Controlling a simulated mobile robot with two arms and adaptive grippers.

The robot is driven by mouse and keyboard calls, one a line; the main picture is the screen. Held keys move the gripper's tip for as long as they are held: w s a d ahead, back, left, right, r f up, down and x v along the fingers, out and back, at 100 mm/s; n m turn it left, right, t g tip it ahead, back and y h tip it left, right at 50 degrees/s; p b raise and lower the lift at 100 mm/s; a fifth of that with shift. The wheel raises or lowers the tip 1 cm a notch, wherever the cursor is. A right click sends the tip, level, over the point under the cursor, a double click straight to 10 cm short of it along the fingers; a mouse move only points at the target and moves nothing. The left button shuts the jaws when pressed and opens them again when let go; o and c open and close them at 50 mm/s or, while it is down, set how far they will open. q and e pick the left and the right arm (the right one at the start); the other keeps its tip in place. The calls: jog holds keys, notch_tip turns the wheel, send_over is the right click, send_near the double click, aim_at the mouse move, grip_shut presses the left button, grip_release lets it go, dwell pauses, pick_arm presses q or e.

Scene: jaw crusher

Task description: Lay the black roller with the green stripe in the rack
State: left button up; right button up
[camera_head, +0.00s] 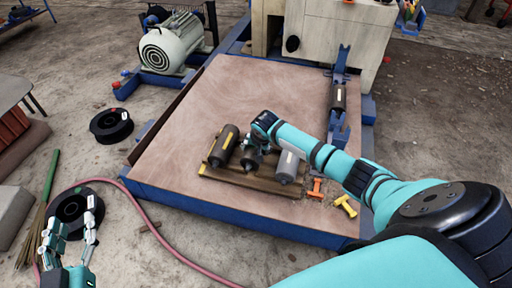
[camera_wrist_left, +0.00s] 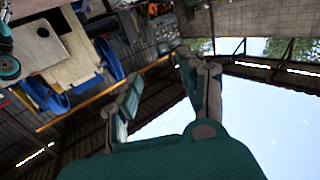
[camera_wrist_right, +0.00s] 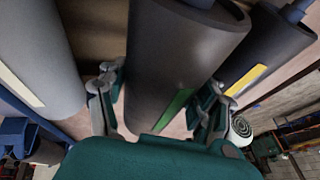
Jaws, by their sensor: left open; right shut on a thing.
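The black roller with the green stripe (camera_wrist_right: 183,55) is between the fingers of my right gripper (camera_head: 258,146), which is shut on it. In the head view the gripper partly covers this roller (camera_head: 250,164). It is in the middle of the wooden rack (camera_head: 240,178), between a dark roller with a yellow stripe (camera_head: 222,146) on the left and a grey roller with a white stripe (camera_head: 288,166) on the right. I cannot tell whether it touches the rack. My left gripper (camera_head: 70,230) is open and empty at the lower left, far from the rack.
The rack lies on a blue-edged platform (camera_head: 240,95) with free room behind it. Orange (camera_head: 315,188) and yellow (camera_head: 346,206) pieces lie to its right. Another roller (camera_head: 338,97) sits in a blue bracket. A motor (camera_head: 172,45) and a hose (camera_head: 150,222) are to the left.

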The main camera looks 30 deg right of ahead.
pick_arm(q)
jog(key=shift+s+a+f+g, duration=0.15)
jog(key=shift+f+g, duration=0.15)
jog(key=shift+f, duration=0.25)
jog(key=shift+s+a+f+g, duration=0.1)
jog(key=shift+f+g, duration=0.2)
jog(key=shift+f, duration=0.2)
pick_arm(e)
jog(key=shift+w+r, duration=0.1)
jog(key=shift+r, duration=0.05)
pick_arm(q)
jog(key=shift+a+f+g+p, duration=0.1)
jog(key=shift+f+g+p, duration=0.25)
jog(key=shift+f+g, duration=0.1)
jog(key=shift+s+f+y, duration=0.1)
jog(key=shift+f+y, duration=0.15)
jog(key=shift+y, duration=0.05)
jog(key=shift+s+a+f+g, duration=0.1)
jog(key=shift+f+g, duration=0.1)
jog(key=shift+g, duration=0.05)
